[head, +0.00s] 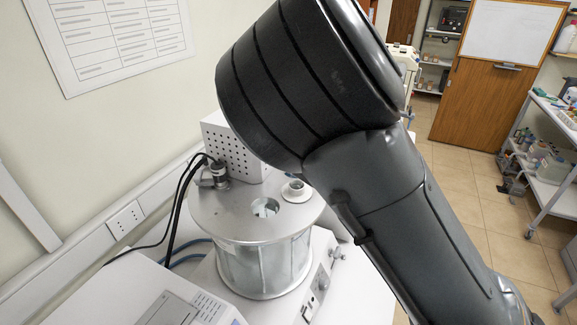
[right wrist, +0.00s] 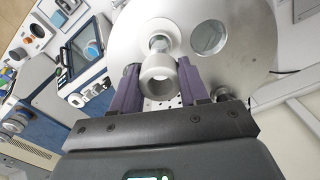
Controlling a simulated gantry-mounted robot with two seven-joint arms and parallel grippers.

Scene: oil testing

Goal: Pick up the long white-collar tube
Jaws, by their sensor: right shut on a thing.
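Behind the collar is a round metal lid (right wrist: 250,45) with a pale ringed fitting and a large round opening. In the head view, the lid (head: 225,214) tops a clear cylindrical bath (head: 265,268), and a white fitting (head: 296,190) sits on it. My dark arm hides the right gripper there. My left gripper is out of view.
A perforated metal box (head: 235,145) with black cables stands behind the lid. A grey-white instrument (head: 165,295) is at the front left. The wall is close on the left. A shelf cart (head: 550,150) and open floor lie to the right.

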